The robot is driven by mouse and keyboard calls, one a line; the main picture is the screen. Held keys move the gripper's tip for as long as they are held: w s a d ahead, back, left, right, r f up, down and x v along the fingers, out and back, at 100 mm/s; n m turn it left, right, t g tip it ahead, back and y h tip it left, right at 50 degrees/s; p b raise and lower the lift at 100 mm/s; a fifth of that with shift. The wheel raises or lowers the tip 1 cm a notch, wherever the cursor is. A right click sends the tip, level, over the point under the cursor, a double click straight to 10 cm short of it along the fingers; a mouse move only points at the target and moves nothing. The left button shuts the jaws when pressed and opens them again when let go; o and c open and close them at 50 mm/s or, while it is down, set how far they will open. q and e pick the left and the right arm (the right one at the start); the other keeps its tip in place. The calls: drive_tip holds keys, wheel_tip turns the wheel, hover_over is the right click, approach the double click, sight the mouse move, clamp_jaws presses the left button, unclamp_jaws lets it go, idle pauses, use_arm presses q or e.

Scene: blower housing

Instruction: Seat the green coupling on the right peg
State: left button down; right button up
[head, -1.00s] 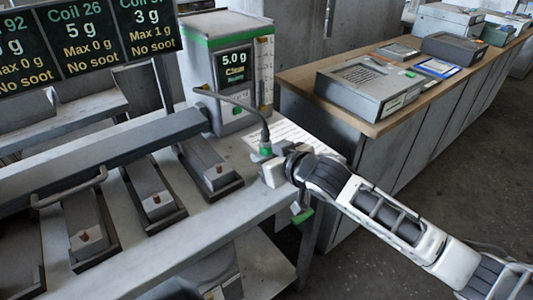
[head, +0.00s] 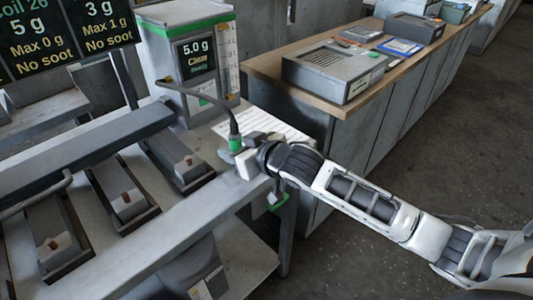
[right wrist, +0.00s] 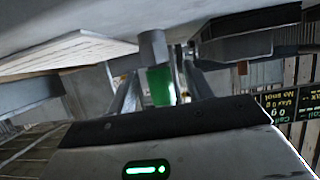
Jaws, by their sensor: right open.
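The green coupling (head: 235,143) stands upright at the end of a dark hose, near the right end of the grey bench. My right gripper (head: 241,157) is at it, partly hidden behind my own wrist. In the right wrist view the coupling (right wrist: 160,86) shows between the two spread fingers, below a grey cylinder. I cannot tell whether a finger touches it. Copper-coloured pegs stand on dark-framed grey blocks to the left; the rightmost peg (head: 188,160) is on the block nearest the coupling. My left gripper is not in view.
A green-topped meter (head: 190,60) reading 5.0 g stands behind, with the hose (head: 205,97) coming from it. A white sheet (head: 262,125) lies near the gripper.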

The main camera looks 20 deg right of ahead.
drive_tip(key=v, duration=1.5)
drive_tip(key=shift+r+b, duration=0.2)
drive_tip(key=shift+b, duration=0.15)
wheel_tip(320, 180, down, 13)
drive_tip(key=s+a+g, duration=0.1)
drive_tip(key=s, duration=0.1)
drive_tip(key=shift+s+a+m+h, duration=0.25)
drive_tip(key=shift+s+m+h, duration=0.05)
drive_tip(key=shift+s+m, duration=0.1)
drive_tip(key=shift+g+h, duration=0.3)
drive_tip(key=shift+g, duration=0.6)
drive_tip(key=s+a+f, duration=0.1)
drive_tip(key=s+f, duration=0.1)
drive_tip(key=f, duration=0.1)
drive_tip(key=s+a+f, duration=0.1)
drive_tip(key=s+f, duration=0.2)
drive_tip(key=f, duration=0.1)
drive_tip(key=s+a+f, duration=0.2)
drive_tip(key=f, duration=0.2)
drive_tip(key=shift+s+a+f, duration=0.1)
drive_tip(key=shift+s+f, duration=0.05)
drive_tip(key=shift+s, duration=0.2)
drive_tip(key=shift+c, duration=0.2)
